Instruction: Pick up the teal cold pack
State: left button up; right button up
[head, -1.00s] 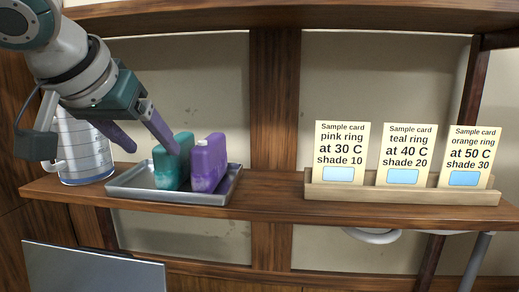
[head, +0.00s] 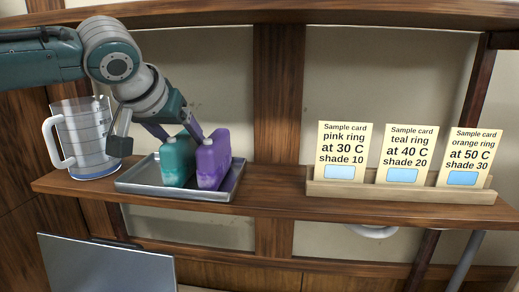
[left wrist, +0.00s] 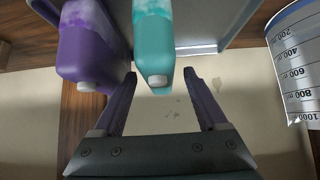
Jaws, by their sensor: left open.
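The teal cold pack (head: 177,160) stands upright in a metal tray (head: 208,194) on the shelf, to the left of a purple cold pack (head: 213,160). In the left wrist view the teal pack (left wrist: 153,38) points its white cap toward my left gripper (left wrist: 160,82), and the cap end lies between the open fingertips. The purple pack (left wrist: 88,45) is just outside one finger there. In the head view my left gripper (head: 180,132) is at the top of the teal pack, its fingers partly hidden behind the packs. I cannot tell whether the fingers touch the teal pack.
A clear graduated jug (head: 84,135) stands left of the tray, close to my arm; it also shows in the left wrist view (left wrist: 300,60). A wooden holder (head: 400,193) with three sample cards is at the right. Bare shelf (head: 275,185) lies between.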

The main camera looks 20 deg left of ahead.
pick_arm(q)
grip_shut()
dwell(0.6)
